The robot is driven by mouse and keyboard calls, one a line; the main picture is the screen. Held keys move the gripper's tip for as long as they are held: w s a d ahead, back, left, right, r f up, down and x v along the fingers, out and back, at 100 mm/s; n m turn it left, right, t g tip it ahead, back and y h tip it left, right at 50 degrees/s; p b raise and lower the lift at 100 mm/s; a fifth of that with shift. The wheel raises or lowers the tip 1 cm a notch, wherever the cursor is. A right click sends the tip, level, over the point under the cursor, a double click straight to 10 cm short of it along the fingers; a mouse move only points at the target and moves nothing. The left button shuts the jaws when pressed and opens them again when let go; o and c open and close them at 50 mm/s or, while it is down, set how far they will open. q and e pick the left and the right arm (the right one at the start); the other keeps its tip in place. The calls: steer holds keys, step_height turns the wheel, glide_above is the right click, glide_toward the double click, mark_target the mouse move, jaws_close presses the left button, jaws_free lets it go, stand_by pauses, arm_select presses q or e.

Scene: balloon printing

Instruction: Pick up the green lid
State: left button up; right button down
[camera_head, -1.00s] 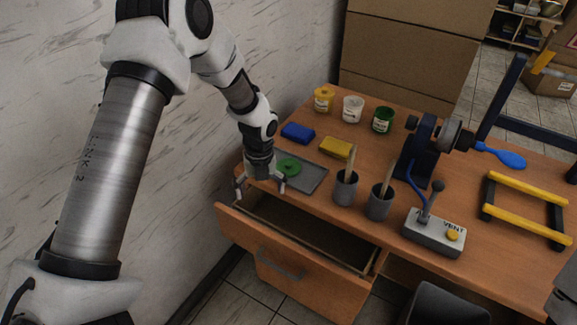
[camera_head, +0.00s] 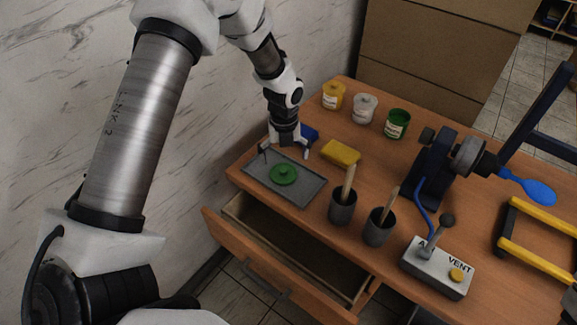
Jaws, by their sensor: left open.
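The green lid (camera_head: 284,174), a round disc with a small knob on top, lies flat in the dark grey tray (camera_head: 310,192) at the table's left front. My left gripper (camera_head: 285,154) is open and empty, fingers pointing down, at the far side of the tray, behind and above the lid. I cannot tell its exact height, and it appears apart from the lid. The lid is fully visible. My right gripper is not in view.
A blue block (camera_head: 309,132) is partly hidden behind my left gripper, beside a yellow block (camera_head: 341,152). Two grey cups (camera_head: 343,208) with wooden handles stand right of the tray. Jars (camera_head: 397,124) stand behind. An open drawer (camera_head: 300,245) juts out below the tray.

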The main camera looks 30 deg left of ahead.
mark_target(283, 171)
arm_select(q)
steer(key=shift+s+a+f+p, duration=0.1)
steer(key=shift+s+f+p, duration=0.1)
steer(key=shift+f+p, duration=0.25)
steer(key=shift+s+a+f+p, duration=0.1)
steer(key=shift+s+f+p, duration=0.05)
steer(key=shift+f+p, duration=0.2)
steer(key=f, duration=0.3)
steer(key=shift+w+f+p, duration=0.2)
steer(key=shift+w+p, duration=0.1)
steer(key=shift+w, duration=0.05)
steer(key=shift+w+f, duration=0.15)
steer(key=shift+f, duration=0.15)
steer(key=shift+s+r, duration=0.2)
steer(key=shift+s, duration=0.05)
steer(key=c, duration=1)
